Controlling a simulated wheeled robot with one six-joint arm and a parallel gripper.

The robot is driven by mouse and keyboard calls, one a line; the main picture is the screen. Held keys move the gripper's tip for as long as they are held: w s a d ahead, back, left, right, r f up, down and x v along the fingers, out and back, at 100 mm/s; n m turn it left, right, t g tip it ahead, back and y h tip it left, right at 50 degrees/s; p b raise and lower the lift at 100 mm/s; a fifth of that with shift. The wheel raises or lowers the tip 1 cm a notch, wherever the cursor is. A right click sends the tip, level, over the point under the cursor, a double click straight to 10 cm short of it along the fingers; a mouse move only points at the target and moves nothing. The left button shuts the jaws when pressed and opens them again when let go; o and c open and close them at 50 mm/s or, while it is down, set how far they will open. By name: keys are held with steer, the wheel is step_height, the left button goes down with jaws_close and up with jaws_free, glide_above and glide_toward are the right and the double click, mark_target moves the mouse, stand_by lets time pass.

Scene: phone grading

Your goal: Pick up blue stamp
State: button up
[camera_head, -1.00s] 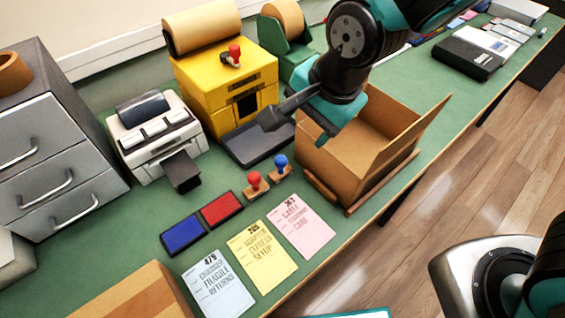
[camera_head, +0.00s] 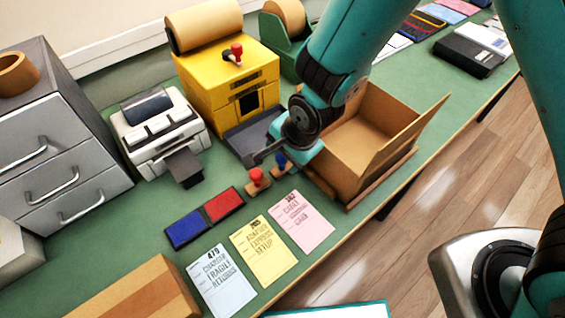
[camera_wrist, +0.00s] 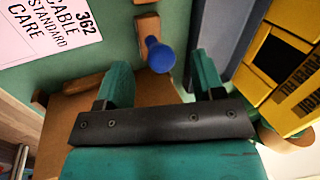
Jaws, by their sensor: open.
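The blue stamp (camera_head: 281,160) stands on the green table beside the red stamp (camera_head: 257,178), partly hidden by my gripper in the head view. In the wrist view the blue stamp's round blue handle (camera_wrist: 159,56) shows with its wooden base (camera_wrist: 147,25) beyond it. My gripper (camera_head: 279,154) is close by the stamp. In the wrist view its two teal fingers stand apart, and the gripper (camera_wrist: 162,78) is open and empty. The blue handle appears between the finger lines, just past the tips; contact is not visible.
An open cardboard box (camera_head: 348,153) stands right of the stamp, and a dark tray (camera_head: 250,138) lies behind it. Blue (camera_head: 186,230) and red (camera_head: 224,204) ink pads are to the left. Pink (camera_head: 302,222), yellow (camera_head: 264,248) and pale blue (camera_head: 220,281) cards lie in front.

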mark_target(283, 157)
steer(key=shift+p+x, duration=0.3)
steer(key=shift+x, duration=1.45)
steer(key=c, duration=1)
steer(key=shift+c, duration=0.2)
step_height(283, 157, up, 20)
steer(key=b, duration=0.1)
steer(key=shift+b, duration=0.4)
